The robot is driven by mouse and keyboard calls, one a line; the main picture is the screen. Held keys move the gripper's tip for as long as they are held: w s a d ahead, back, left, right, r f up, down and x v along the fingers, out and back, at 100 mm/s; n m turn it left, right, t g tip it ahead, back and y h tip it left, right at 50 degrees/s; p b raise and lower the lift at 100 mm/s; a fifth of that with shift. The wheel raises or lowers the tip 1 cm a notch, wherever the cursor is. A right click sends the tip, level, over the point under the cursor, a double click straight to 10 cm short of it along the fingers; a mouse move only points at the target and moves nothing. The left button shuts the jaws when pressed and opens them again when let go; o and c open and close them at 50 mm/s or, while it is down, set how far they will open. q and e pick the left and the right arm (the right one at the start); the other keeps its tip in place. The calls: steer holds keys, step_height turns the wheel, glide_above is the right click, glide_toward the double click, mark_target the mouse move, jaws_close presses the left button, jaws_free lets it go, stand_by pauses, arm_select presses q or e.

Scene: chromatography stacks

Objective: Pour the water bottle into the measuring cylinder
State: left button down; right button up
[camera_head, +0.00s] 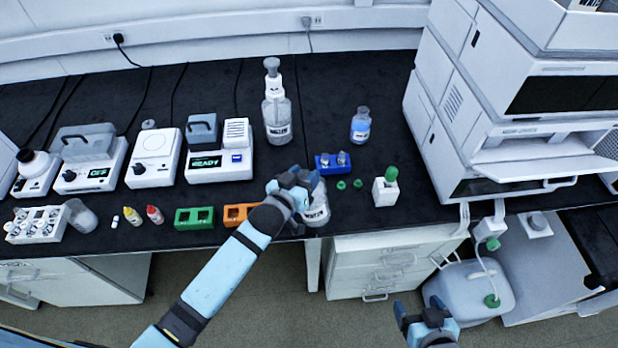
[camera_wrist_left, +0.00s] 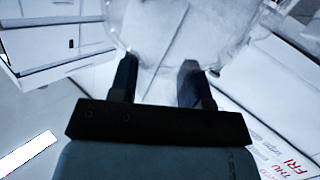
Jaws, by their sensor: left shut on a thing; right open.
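My left gripper (camera_head: 296,190) is shut on a clear bottle (camera_head: 317,212) with a dark-lettered label, near the table's front edge; the gripper covers its upper part. In the left wrist view the fingers (camera_wrist_left: 158,82) close around the clear bottle (camera_wrist_left: 150,30). A tall clear vessel (camera_head: 277,118) with a grey top and a lettered label stands upright behind the left gripper. I cannot clearly pick out a measuring cylinder; a clear cup-like vessel (camera_head: 82,216) is at the far left.
A blue-liquid bottle (camera_head: 360,127), a blue rack (camera_head: 332,164), and a white holder with a green cap (camera_head: 386,188) are right of the held bottle. Green (camera_head: 194,218) and orange (camera_head: 238,215) racks are left. The instrument stack (camera_head: 500,130) bounds the right.

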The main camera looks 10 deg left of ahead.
arm_select(q)
steer(key=shift+w+a+r+n, duration=0.2)
steer(key=shift+a+r+n, duration=0.45)
steer(key=shift+r+n, duration=0.2)
steer(key=shift+a+h+p, duration=0.15)
steer(key=shift+h+p, duration=0.2)
steer(key=shift+h, duration=0.05)
steer(key=shift+a+r, duration=0.1)
steer(key=shift+r, duration=0.05)
steer(key=shift+a, duration=0.1)
steer(key=shift+w+n, duration=0.1)
steer(key=shift+n, duration=0.15)
